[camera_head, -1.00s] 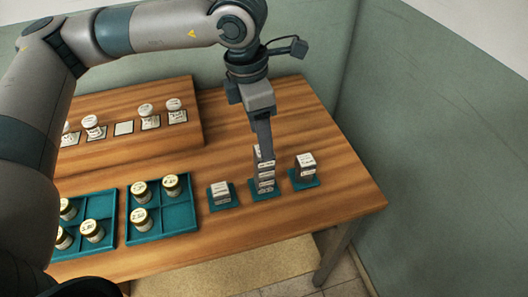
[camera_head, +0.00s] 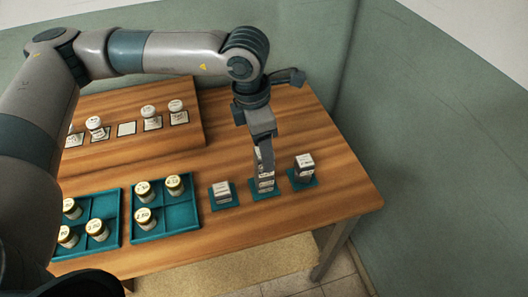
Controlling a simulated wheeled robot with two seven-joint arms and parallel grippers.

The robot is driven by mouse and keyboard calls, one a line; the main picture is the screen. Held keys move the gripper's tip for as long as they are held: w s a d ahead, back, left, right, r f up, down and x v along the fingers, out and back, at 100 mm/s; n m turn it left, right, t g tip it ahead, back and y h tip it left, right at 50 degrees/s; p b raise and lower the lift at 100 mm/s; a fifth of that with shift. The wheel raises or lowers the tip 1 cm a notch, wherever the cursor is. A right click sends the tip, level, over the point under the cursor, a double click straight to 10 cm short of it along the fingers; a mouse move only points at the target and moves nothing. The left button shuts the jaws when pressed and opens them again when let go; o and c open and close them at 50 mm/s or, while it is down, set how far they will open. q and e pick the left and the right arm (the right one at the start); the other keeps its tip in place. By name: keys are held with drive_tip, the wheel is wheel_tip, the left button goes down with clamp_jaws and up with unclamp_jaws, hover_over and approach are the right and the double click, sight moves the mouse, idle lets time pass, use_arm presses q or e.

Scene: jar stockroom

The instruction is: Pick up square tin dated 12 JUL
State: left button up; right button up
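Square tins stand on three teal mats on the table's right part. The middle mat (camera_head: 258,193) bears a stack of several tins (camera_head: 266,184). A low tin or short stack (camera_head: 222,192) sits on the left mat, and another short stack (camera_head: 303,167) on the right mat. The date labels are too small to read, so I cannot tell which tin is dated 12 JUL. My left gripper (camera_head: 265,168) points down at the middle stack, its fingers overlapping the upper tins. I cannot tell whether it is open or shut on one. My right gripper is not in view.
Two teal divided trays (camera_head: 180,228) with round jars (camera_head: 147,218) stand left of the tins. A raised wooden shelf (camera_head: 105,160) behind bears several white-lidded jars on small pads, one pad (camera_head: 126,128) empty. Walls close off the back and right. The table's front right is bare.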

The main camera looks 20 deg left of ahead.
use_arm(q)
drive_tip(key=shift+f, duration=0.15)
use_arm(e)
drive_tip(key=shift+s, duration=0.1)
use_arm(q)
drive_tip(key=c, duration=1.1)
drive_tip(key=shift+c, duration=0.2)
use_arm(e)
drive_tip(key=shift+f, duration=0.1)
use_arm(q)
drive_tip(key=shift+r+b, duration=0.35)
drive_tip(key=shift+r, duration=0.25)
wheel_tip(320, 180, up, 3)
drive_tip(key=shift+f+b, duration=0.1)
drive_tip(key=shift+b, duration=0.6)
drive_tip(key=w+d+r+b, duration=0.2)
drive_tip(key=d+r, duration=0.5)
drive_tip(key=d, duration=0.4)
drive_tip(key=shift+w+d+b, duration=0.2)
drive_tip(key=shift+w+b, duration=0.2)
drive_tip(key=shift+b, duration=0.45)
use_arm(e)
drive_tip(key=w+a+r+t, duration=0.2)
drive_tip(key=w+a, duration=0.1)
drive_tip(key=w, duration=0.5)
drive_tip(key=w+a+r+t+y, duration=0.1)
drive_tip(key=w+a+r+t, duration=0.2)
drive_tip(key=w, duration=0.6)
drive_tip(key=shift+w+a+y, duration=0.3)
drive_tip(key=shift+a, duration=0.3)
